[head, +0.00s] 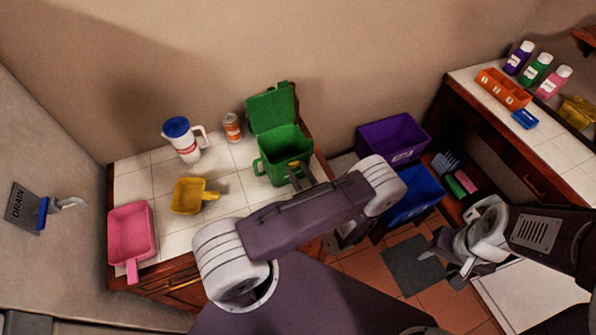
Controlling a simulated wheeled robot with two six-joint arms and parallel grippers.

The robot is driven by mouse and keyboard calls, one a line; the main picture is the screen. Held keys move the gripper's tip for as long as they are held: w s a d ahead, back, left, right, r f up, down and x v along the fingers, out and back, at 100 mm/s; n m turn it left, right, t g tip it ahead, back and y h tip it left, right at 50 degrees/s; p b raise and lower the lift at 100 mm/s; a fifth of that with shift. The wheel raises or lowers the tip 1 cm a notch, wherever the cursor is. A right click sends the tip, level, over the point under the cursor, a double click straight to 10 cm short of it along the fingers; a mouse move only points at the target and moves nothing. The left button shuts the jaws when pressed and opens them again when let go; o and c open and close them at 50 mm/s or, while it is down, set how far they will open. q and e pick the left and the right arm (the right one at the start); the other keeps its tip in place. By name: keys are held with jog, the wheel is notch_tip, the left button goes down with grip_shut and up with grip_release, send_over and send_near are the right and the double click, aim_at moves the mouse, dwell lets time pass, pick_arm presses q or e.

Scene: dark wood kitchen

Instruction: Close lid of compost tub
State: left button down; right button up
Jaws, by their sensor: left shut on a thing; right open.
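The green compost tub (278,160) stands on the white tiled counter, near its right end. Its green lid (271,109) stands open, raised at the back of the tub. A small yellow part shows at the tub's front right side. My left gripper (298,172) is at that side, shut on the tub there; my forearm partly hides the contact, so the exact spot is unclear. My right gripper (447,256) is open and empty, over the floor at the right, away from the tub.
On the counter are a white jug with blue lid (184,138), an orange can (232,127), a yellow scoop (190,196) and a pink dustpan (131,235). Purple (393,139) and blue (415,193) bins stand right of the counter. Bottles and an orange caddy (503,88) occupy the right counter.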

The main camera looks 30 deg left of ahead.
dwell(0.4)
pick_arm(q)
jog(key=shift+a+f+b, duration=0.1)
jog(key=shift+f+b, duration=0.05)
jog(key=shift+b, duration=0.15)
jog(key=c, duration=1)
grip_release()
jog(key=b+v, duration=0.2)
jog(key=v, duration=0.7)
jog(key=shift+b, duration=0.4)
